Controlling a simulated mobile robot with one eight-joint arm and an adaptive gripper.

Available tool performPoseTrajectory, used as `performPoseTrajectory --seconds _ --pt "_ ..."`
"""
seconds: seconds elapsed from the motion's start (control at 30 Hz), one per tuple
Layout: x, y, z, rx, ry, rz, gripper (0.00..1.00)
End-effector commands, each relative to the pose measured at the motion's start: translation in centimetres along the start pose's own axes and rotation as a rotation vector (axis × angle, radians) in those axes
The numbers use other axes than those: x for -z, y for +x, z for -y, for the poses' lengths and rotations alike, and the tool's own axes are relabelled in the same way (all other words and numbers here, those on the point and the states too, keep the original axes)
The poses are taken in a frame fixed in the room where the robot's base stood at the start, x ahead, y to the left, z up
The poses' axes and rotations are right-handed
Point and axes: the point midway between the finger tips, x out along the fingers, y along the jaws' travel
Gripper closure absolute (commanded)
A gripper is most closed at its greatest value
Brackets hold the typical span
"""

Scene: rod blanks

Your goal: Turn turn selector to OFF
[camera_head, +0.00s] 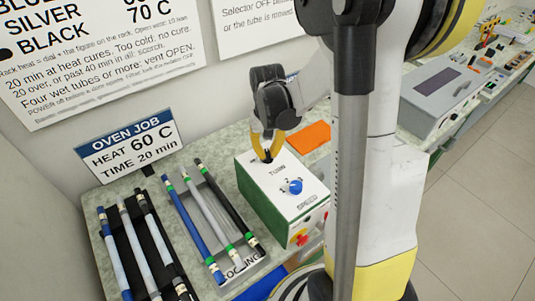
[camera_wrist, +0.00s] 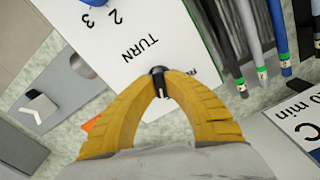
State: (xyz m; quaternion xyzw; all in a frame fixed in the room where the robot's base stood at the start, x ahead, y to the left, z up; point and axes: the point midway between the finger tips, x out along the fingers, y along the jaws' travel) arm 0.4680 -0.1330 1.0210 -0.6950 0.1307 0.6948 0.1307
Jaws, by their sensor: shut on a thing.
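The turn selector (camera_wrist: 157,71) is a small black knob with a white mark, at the TURN end of a white-topped green box (camera_head: 262,205). My gripper (camera_head: 267,154) reaches down to it from behind. In the wrist view the yellow fingers of my gripper (camera_wrist: 158,78) close on the knob from both sides. The knob's white mark points down the picture, toward my palm. The selector's position labels are mostly hidden by the fingers, so I cannot tell its setting.
A blue SPEED dial (camera_head: 293,187) and a red button (camera_head: 300,238) are on the same box. Coloured rods lie in a cooling tray (camera_head: 249,270) and a black rack (camera_head: 152,284) to the left. An orange sheet (camera_head: 310,137) lies behind the box. An OVEN JOB sign (camera_head: 130,147) stands at the wall.

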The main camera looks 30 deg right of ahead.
Motion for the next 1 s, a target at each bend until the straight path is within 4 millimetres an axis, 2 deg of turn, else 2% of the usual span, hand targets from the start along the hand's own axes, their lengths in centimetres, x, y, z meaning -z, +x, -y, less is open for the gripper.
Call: performPoseTrajectory --seconds 0.2,0.5,1.0 --pt "-0.01 0.1 0.0 0.0 -0.176 0.001 1.0" --pt "-0.03 0.06 0.0 0.0 -0.342 0.001 1.0" --pt "-0.03 0.02 0.0 0.0 -0.407 0.001 1.0"
